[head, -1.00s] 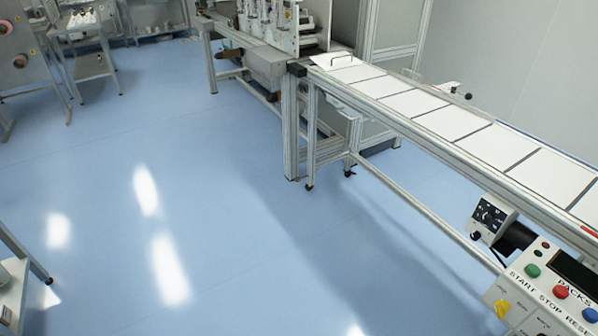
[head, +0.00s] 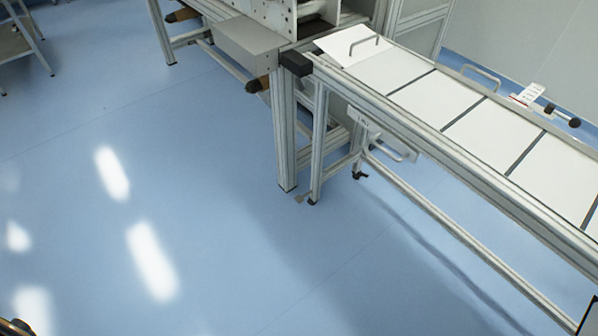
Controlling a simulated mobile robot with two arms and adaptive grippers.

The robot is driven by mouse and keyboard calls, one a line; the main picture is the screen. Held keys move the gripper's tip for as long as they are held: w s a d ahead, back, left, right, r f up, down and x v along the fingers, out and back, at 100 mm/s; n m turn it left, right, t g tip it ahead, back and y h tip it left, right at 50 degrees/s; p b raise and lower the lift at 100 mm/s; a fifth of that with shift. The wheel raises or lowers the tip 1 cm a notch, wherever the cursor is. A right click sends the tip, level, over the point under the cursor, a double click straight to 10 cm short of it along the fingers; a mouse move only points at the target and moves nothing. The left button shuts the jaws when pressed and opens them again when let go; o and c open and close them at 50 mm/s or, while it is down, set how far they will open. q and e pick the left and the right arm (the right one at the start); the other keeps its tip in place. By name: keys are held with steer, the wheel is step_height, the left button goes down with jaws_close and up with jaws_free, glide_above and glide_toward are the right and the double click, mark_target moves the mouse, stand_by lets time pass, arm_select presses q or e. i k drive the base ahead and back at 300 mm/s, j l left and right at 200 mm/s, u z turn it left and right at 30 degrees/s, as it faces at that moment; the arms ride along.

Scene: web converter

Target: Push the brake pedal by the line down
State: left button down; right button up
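The line (head: 455,195) is a long metal-framed conveyor with white panels on top, running from the centre top to the lower right. No part shows clearly as a brake pedal. A small brownish tab (head: 301,198) sits at floor level by the frame's feet; I cannot tell whether it is the pedal. Neither of my grippers can be made out in the head view. A dark piece cut off at the bottom left corner is too little to identify.
A machine with a grey box (head: 241,42) and brown-tipped parts stands at the top centre. A metal frame leg (head: 284,140) stands on the floor at the line's end. The blue floor (head: 220,230) left of the line is clear. A table (head: 15,45) is at the top left.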

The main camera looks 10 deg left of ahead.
mark_target(299, 199)
steer(key=i+j+z, duration=0.2)
steer(key=i+j, duration=0.5)
steer(key=i, duration=0.05)
